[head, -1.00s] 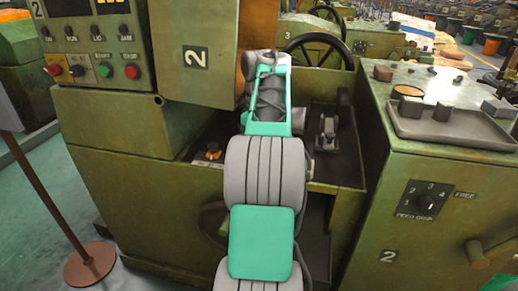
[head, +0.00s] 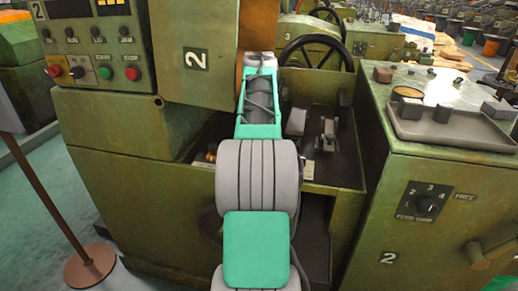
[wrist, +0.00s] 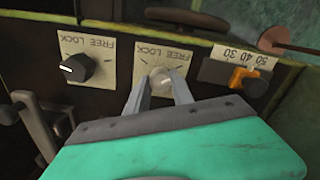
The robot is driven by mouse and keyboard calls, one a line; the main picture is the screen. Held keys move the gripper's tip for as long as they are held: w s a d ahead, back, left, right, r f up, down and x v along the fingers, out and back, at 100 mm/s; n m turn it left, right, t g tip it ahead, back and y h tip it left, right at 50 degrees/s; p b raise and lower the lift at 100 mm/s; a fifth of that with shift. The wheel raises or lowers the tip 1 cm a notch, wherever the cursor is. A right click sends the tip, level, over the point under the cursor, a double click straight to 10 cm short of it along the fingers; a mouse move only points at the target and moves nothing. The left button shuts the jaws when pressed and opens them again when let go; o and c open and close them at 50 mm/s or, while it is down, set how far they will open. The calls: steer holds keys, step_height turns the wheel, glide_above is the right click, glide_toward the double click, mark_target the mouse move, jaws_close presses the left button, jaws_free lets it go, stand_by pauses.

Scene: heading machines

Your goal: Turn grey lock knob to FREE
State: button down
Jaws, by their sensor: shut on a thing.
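The grey lock knob (wrist: 161,79) is in the middle of the wrist view, on a pale plate (wrist: 135,58) marked FREE and LOCK. My gripper (wrist: 160,84) has one finger on each side of this knob and is shut on it. The knob's pointer mark is too blurred and covered to read with certainty. In the head view my own arm hides the grey knob and my fingers.
A black knob (wrist: 76,68) with its own FREE/LOCK plate sits left of the grey one in the wrist view. An orange slider (wrist: 240,78) with a number scale is to the right. In the head view, a black handwheel (head: 317,47) stands behind my arm.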

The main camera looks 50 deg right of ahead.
steer(key=shift+m, duration=0.7)
steer(key=c, duration=1.1)
jaws_free()
step_height(320, 180, up, 8)
steer(key=p, duration=0.3)
steer(key=shift+p, duration=0.35)
steer(key=shift+f, duration=0.1)
steer(key=shift+s, duration=0.1)
